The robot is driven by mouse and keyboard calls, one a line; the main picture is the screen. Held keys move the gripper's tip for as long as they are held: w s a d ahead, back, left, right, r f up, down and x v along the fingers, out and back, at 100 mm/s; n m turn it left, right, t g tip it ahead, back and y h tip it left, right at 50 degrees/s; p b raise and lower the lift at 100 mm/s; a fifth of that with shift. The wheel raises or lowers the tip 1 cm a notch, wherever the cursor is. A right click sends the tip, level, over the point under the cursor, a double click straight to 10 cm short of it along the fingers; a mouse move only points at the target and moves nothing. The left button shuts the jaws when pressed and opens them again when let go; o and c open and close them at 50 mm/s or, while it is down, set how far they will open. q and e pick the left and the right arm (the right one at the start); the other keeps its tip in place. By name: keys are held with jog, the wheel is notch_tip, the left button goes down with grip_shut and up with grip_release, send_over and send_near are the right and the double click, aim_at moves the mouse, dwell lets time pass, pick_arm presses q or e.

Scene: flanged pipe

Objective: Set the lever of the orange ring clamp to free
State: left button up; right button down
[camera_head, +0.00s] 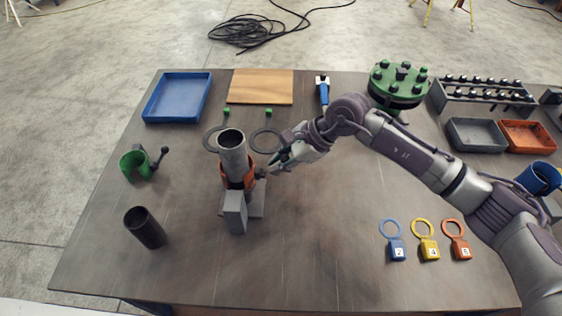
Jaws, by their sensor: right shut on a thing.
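The orange ring clamp (238,181) sits around the lower part of an upright grey pipe (232,150) on a grey stand (235,212). Its lever is at the clamp's right side, mostly hidden by my right gripper (267,171). My right gripper reaches in from the right and is shut at the lever. The lever's exact angle cannot be told. My left gripper is not in view.
A green clamp (133,166) with a black-knobbed lever and a dark tube (146,228) stand at left. A blue tray (178,97), a wooden board (260,86) and two dark rings lie behind the pipe. Several coloured tags (428,248) lie at right. The front middle is clear.

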jog(key=shift+a+r, duration=0.1)
jog(key=shift+a, duration=0.05)
dwell(0.4)
jog(key=c, duration=1.2)
grip_release()
jog(key=shift+c, duration=0.2)
jog(key=v, duration=1.2)
jog(key=shift+a, duration=0.2)
